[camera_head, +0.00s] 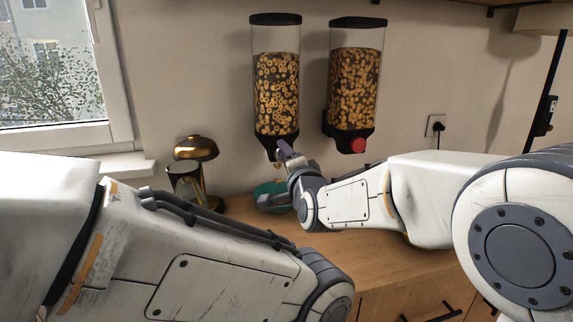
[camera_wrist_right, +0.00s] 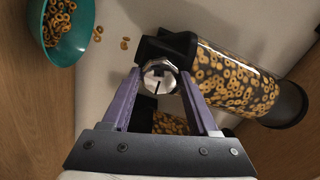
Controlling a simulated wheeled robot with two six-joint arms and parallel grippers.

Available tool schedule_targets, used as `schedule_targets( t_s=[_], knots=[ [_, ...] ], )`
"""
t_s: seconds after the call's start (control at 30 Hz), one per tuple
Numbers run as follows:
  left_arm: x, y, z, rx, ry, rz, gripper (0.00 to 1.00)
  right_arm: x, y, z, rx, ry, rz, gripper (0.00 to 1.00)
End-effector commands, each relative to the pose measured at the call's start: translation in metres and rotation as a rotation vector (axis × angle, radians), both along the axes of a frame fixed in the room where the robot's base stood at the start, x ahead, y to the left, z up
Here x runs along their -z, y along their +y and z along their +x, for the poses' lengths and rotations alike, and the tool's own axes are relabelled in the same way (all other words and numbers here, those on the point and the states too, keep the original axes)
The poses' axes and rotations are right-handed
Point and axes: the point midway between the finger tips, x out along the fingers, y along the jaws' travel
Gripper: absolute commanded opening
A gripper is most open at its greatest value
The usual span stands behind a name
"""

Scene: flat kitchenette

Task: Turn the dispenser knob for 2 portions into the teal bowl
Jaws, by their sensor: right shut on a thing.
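The left cereal dispenser (camera_head: 276,95) hangs on the wall, holding ring-shaped cereal; it also shows in the right wrist view (camera_wrist_right: 240,83). Its silver faceted knob (camera_wrist_right: 158,76) sits between the purple fingers of my right gripper (camera_head: 288,152), which is shut on it. The teal bowl (camera_head: 264,190) stands on the counter below the outlet, partly hidden by my right wrist. In the right wrist view the bowl (camera_wrist_right: 76,48) holds many cereal rings. A few loose rings (camera_wrist_right: 125,43) show between outlet and bowl, seemingly in the air. My left gripper is out of view.
A second dispenser (camera_head: 354,80) with a red knob (camera_head: 357,146) hangs just to the right. A brass-topped machine (camera_head: 194,172) stands left of the bowl. A wall socket (camera_head: 436,125) is at right. My left forearm crosses the foreground above the wooden counter (camera_head: 375,262).

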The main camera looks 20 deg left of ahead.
Motion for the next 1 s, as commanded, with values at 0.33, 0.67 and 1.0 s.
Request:
schedule_targets(
  t_s=[0.33, 0.67, 1.0],
  knots=[
    [0.0023, 0.0000, 0.0000, 0.000, 0.000, 0.000, 0.50, -0.0012, -0.0011, 0.0010, 0.004, 0.009, 0.018, 0.04],
    [0.0023, 0.0000, 0.0000, 0.000, 0.000, 0.000, 0.50, -0.0010, -0.0009, 0.0008, 0.003, 0.009, 0.017, 0.90],
    [0.0035, 0.0000, 0.0000, 0.000, 0.000, 0.000, 0.50, 0.0000, -0.0034, -0.0047, 0.000, 0.010, 0.015, 0.90]
  ],
)
